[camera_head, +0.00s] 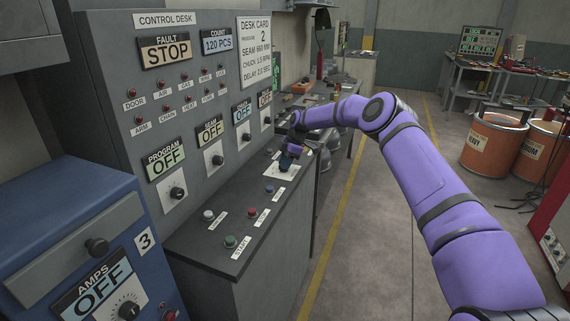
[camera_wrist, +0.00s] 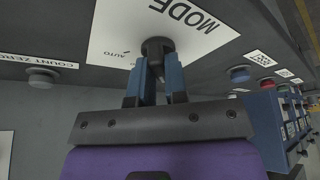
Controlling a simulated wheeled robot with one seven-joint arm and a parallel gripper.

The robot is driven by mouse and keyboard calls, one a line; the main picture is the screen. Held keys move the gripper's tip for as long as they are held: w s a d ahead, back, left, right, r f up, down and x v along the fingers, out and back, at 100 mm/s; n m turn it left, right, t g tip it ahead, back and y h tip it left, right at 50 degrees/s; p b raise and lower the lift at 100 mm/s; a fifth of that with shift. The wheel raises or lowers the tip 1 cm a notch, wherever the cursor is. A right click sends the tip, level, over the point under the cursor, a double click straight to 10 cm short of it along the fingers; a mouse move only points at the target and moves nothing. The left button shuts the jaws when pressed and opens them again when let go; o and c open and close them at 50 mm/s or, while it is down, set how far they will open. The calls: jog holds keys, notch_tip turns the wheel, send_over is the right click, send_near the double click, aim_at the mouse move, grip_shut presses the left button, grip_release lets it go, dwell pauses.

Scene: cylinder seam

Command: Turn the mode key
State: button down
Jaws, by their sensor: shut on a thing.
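The mode key (camera_wrist: 157,46) is a dark round knob on a white plate (camera_wrist: 115,25) marked MODE, with AUTO printed beside it. In the wrist view my gripper (camera_wrist: 158,68) has its two blue fingers closed on the key. In the head view my gripper (camera_head: 288,160) is at the far end of the desk's sloping top, over the white plate (camera_head: 283,173). The key itself is hidden behind my gripper there. I cannot tell which marking the key points to.
The grey control desk (camera_head: 250,215) has an upright panel with several dials, and signs reading OFF and STOP. Push buttons sit nearer on the desk top, including a green one (camera_head: 230,241) and a red one (camera_head: 251,213). A blue cabinet (camera_head: 60,230) stands at left.

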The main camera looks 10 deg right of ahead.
jog(key=shift+n, duration=0.4)
jog(key=c, duration=1.1)
grip_release()
jog(key=shift+c, duration=0.2)
jog(key=v, duration=1)
jog(key=shift+w+r, duration=0.25)
jog(key=shift+r, duration=0.15)
jog(key=shift+d, duration=0.1)
